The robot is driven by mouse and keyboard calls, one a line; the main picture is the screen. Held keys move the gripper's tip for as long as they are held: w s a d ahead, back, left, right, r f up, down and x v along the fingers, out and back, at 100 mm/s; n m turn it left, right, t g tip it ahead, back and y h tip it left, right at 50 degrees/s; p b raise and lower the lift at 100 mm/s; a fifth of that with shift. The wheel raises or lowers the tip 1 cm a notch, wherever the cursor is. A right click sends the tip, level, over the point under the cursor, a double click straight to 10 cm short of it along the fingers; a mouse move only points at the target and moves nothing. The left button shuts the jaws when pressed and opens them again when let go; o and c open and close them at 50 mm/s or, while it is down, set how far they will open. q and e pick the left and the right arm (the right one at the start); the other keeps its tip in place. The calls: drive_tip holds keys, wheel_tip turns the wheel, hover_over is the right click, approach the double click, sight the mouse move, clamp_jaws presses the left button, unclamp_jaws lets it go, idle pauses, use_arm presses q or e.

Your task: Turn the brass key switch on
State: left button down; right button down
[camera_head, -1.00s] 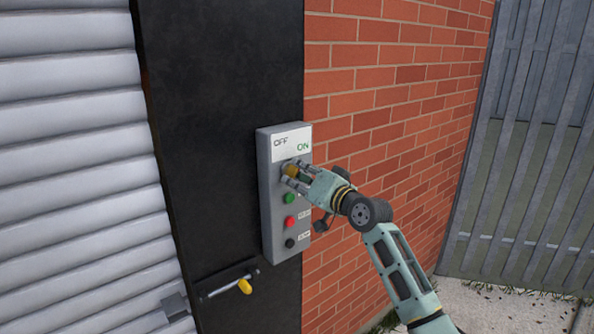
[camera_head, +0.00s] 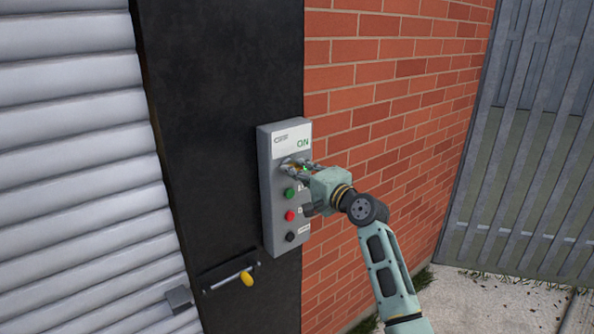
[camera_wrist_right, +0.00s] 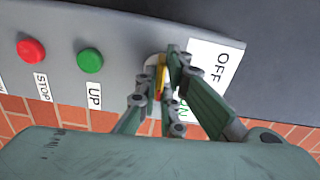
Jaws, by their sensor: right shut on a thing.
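The grey control box (camera_head: 268,215) is mounted on a black panel, with a white OFF/ON label (camera_head: 292,140) at its top. The brass key (camera_wrist_right: 161,76) sits in its round switch just below that label. My right gripper (camera_head: 293,168) is shut on the key, with fingers on either side of it; the wrist view shows this too (camera_wrist_right: 160,85). In the head view the fingers mostly hide the key, so its exact angle is hard to tell. My left gripper is not in view.
Below the switch are a green UP button (camera_head: 289,193), a red STOP button (camera_head: 290,216) and a black button (camera_head: 290,237). A grey shutter (camera_head: 75,180) is left, a brick wall (camera_head: 385,100) right.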

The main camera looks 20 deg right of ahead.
drive_tip(key=shift+m, duration=0.5)
drive_tip(key=c, duration=1.9)
unclamp_jaws()
drive_tip(key=shift+s, duration=0.1)
drive_tip(key=v, duration=1.1)
drive_tip(key=shift+s+d, duration=0.2)
drive_tip(key=shift+s, duration=0.15)
drive_tip(key=shift+f, duration=0.15)
